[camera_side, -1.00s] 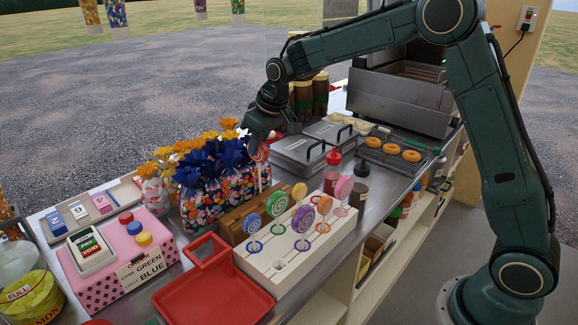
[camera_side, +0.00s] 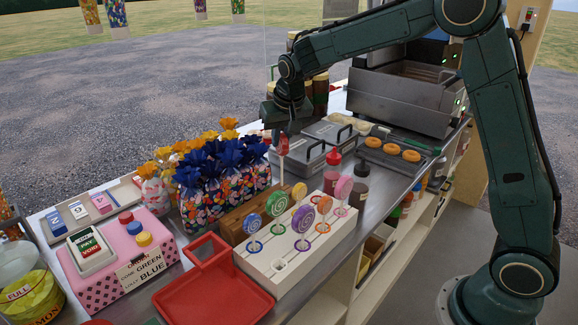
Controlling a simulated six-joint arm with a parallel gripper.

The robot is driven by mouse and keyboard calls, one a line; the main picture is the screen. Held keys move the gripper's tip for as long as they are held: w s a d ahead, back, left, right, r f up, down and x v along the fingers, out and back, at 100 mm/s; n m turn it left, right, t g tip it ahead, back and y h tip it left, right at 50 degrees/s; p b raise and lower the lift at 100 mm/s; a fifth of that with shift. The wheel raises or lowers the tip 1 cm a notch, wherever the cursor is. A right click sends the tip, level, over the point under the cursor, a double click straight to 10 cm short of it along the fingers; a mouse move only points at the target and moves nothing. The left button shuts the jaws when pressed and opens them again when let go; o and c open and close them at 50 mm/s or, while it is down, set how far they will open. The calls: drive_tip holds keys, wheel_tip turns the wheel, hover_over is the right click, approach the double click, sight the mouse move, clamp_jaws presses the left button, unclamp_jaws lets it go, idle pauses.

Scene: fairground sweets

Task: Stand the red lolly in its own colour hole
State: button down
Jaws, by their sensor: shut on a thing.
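My gripper (camera_side: 284,132) is shut on the red lolly (camera_side: 282,147) and holds it in the air, stick hanging down, behind the lolly stand. The gripper hides part of the lolly's head. The white lolly stand (camera_side: 262,268) has coloured rings around its holes and bears several upright lollies, among them a green one (camera_side: 252,223), a purple one (camera_side: 303,218) and a pink one (camera_side: 343,188). The held lolly is apart from the stand.
Flower-topped sweet bags (camera_side: 215,185) stand left of the held lolly. A wooden block (camera_side: 233,222) lies behind the stand. A red tray (camera_side: 213,295) lies at front left. Sauce bottles (camera_side: 332,170) and lidded metal tubs (camera_side: 300,152) are to the right and behind.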

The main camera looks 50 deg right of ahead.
drive_tip(key=s+d+r+m+g+h, duration=0.2)
drive_tip(key=s+d+r+m+g, duration=0.2)
drive_tip(key=s+m, duration=0.4)
drive_tip(key=shift+s+r+m+h, duration=0.3)
drive_tip(key=shift+s+r+m, duration=0.15)
drive_tip(key=shift+m, duration=2.15)
drive_tip(key=shift+d, duration=0.1)
wheel_tip(320, 180, down, 6)
drive_tip(key=shift+f, duration=0.15)
drive_tip(key=shift+w+f, duration=0.1)
drive_tip(key=shift+f, duration=1.05)
